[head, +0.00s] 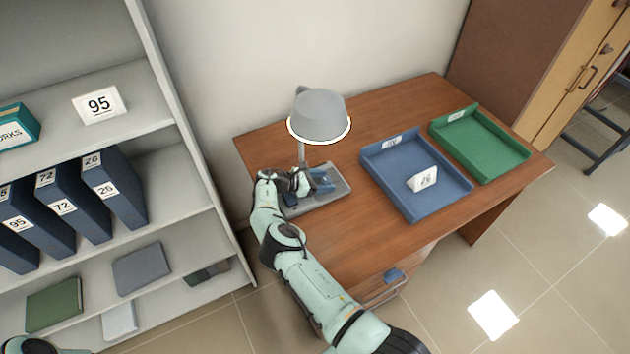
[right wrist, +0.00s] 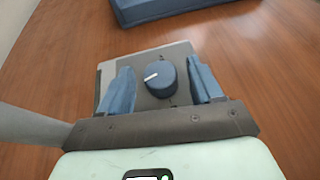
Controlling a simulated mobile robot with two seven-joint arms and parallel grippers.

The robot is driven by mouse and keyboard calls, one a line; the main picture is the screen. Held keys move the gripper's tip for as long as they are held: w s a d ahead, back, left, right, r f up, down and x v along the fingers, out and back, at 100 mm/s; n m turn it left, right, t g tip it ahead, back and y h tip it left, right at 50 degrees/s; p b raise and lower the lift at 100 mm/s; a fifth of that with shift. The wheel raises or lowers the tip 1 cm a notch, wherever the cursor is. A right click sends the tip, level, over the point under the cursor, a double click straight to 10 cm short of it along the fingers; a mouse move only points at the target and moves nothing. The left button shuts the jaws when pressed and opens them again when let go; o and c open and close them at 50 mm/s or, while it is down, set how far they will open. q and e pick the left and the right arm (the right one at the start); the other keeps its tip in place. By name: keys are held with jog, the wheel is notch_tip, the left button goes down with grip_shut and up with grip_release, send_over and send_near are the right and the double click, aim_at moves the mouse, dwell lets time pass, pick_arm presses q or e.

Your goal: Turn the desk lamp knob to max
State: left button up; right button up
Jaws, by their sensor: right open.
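The desk lamp (head: 319,116) has a grey shade with a bright lower rim and stands on a grey base (head: 335,194) on the desk. In the right wrist view, its round dark blue knob (right wrist: 161,83) sits on the base (right wrist: 183,54). The knob's white pointer mark points left in that view. My right gripper (head: 318,181) is over the base; in the wrist view its open blue fingers (right wrist: 162,80) stand on both sides of the knob, with gaps visible. The knob is hidden in the head view. My left gripper is out of view.
The wooden desk (head: 372,243) also carries a blue tray (head: 408,205) with a number card and a green tray (head: 497,168), right of the lamp. A grey shelf (head: 185,150) with binders stands at the left. A wall is behind the desk.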

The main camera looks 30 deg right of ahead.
jog(key=v, duration=1.3)
jog(key=shift+a, duration=0.15)
